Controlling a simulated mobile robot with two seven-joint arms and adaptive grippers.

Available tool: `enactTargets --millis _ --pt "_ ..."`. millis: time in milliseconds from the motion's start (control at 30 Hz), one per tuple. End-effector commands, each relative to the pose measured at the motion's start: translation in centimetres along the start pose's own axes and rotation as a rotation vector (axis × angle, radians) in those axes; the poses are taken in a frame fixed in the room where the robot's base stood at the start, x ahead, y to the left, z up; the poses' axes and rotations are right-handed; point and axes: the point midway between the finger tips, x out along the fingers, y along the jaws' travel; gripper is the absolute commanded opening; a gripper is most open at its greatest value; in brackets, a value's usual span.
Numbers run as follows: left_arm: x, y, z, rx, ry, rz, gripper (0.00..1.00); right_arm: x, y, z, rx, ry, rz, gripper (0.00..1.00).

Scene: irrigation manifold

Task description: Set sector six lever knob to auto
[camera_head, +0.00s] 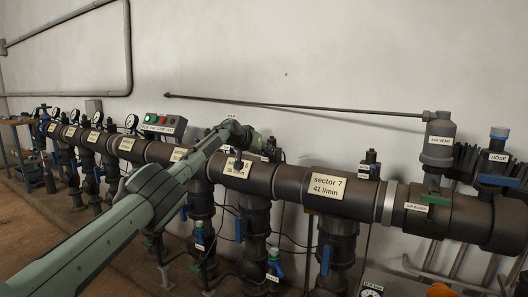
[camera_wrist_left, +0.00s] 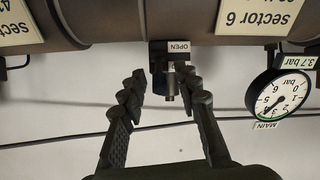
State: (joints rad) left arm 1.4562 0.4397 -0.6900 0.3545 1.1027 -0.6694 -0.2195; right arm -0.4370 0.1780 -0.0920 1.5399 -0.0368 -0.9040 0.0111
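The sector six plate (camera_wrist_left: 258,14) appears upside down at the top of the left wrist view. My right gripper is not in view.
A pressure gauge (camera_wrist_left: 278,97) sits close to the gripper in the wrist view. The sector 7 plate (camera_head: 327,191) and its small valve (camera_head: 370,164) are to the right. A thin rod (camera_head: 290,106) runs along the wall behind. A control box (camera_head: 163,124) stands left.

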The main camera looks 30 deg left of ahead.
Motion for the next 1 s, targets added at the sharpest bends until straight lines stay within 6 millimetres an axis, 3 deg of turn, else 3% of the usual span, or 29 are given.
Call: enactTargets --millis 367,567,767,1000 --pt "-0.2 0.0 -0.2 0.0 0.004 0.001 0.35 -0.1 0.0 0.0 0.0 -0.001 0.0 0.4" --pt "-1.3 -0.2 -0.3 0.002 0.005 0.003 0.35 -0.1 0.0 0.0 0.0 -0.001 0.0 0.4" --pt "-3.4 0.0 0.1 0.006 0.001 0.0 0.35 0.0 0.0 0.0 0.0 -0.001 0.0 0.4" --pt "-7.4 -0.1 0.0 0.002 0.002 0.0 0.35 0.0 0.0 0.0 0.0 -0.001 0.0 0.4"
